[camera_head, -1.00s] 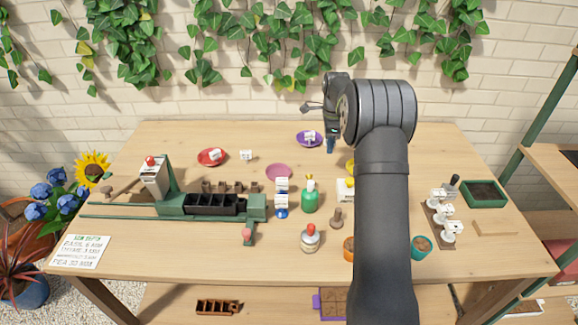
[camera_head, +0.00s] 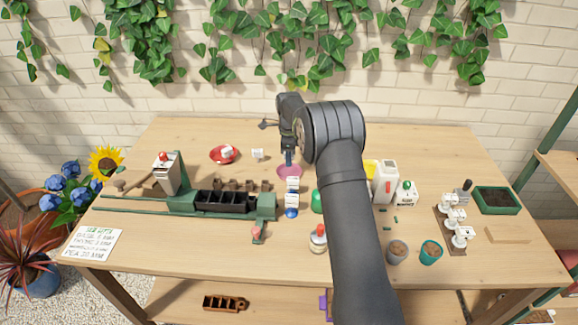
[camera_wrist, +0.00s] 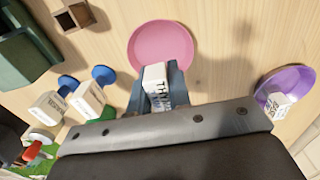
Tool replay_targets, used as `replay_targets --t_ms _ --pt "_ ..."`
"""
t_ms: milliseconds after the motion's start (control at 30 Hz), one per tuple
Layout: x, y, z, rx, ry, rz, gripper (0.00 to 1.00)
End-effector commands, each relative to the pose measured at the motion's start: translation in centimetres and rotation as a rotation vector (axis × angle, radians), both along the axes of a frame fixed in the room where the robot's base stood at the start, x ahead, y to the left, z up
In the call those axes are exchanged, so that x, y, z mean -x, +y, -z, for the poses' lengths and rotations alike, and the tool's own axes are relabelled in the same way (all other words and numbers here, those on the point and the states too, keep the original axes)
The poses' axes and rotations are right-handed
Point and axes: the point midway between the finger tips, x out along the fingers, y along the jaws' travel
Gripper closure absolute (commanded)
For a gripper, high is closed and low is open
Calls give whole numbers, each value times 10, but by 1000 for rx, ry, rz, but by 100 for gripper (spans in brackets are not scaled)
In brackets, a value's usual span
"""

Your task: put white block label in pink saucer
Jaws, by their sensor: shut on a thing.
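My gripper (camera_wrist: 159,84) is shut on a white block label (camera_wrist: 157,76) with dark lettering, which shows between the blue fingers in the wrist view. The pink saucer (camera_wrist: 160,45) is empty as far as I can see. The held block overlaps its near edge in the wrist view; I cannot tell its height above the saucer. In the head view my gripper (camera_head: 288,160) points down at the pink saucer (camera_head: 290,172), and its fingers partly cover the saucer's far side. The held block is not clear in that view.
A purple saucer (camera_wrist: 300,80) with a white label is at right in the wrist view. White pieces with blue bases (camera_head: 292,198) stand just in front of the pink saucer.

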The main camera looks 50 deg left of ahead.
Motion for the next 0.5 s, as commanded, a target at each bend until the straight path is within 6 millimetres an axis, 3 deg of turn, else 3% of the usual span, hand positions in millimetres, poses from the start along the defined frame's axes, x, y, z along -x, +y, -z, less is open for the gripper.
replay_targets --t_ms 267,500 --pt "0 0 36 1 1 0 100" --pt "0 0 39 0 0 0 100"
